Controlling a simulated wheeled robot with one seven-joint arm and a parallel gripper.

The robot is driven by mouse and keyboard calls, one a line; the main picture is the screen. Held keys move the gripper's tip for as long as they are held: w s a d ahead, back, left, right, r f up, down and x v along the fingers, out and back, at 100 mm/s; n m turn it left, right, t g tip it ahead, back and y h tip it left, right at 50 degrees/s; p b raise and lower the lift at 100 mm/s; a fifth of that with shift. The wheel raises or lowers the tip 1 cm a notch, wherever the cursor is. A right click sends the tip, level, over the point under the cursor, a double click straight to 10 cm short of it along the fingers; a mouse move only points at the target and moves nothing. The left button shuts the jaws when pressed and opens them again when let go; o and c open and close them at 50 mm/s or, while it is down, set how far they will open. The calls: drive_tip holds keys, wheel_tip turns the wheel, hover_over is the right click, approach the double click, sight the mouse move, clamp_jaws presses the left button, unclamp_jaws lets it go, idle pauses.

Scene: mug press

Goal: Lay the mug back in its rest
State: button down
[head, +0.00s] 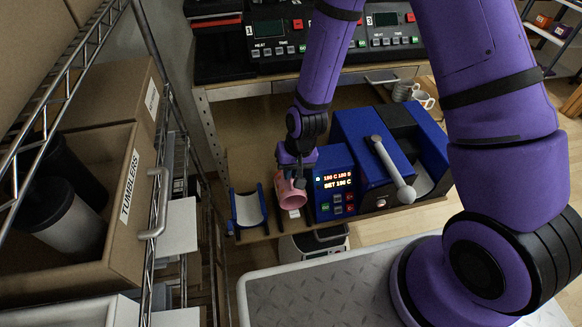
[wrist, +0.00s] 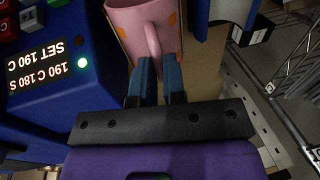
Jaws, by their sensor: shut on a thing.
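A pink mug (head: 291,190) is between the blue rest and the mug press, above the wooden shelf. In the wrist view the pink mug (wrist: 135,22) shows orange patches, and its handle lies between my fingers. My gripper (wrist: 158,72) is shut on the mug's handle; from the head view my gripper (head: 292,175) partly hides the mug. The rest (head: 248,210), a blue-sided cradle with a pale trough, is just left of the mug and empty. A part of the rest (wrist: 232,10) shows at the top of the wrist view. I cannot tell whether the mug touches the shelf.
The blue mug press (head: 365,150) with a grey lever (head: 392,170) and lit display (head: 337,184) stands close right of the mug. A wire rack with a tumbler box (head: 120,215) is at left. White mugs (head: 420,97) stand behind the press.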

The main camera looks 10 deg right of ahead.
drive_tip(key=shift+f, duration=2.25)
unclamp_jaws()
drive_tip(key=shift+c, duration=0.2)
drive_tip(key=shift+d, duration=0.1)
drive_tip(key=shift+c, duration=0.4)
drive_tip(key=shift+o, duration=0.6)
drive_tip(key=shift+r, duration=3.95)
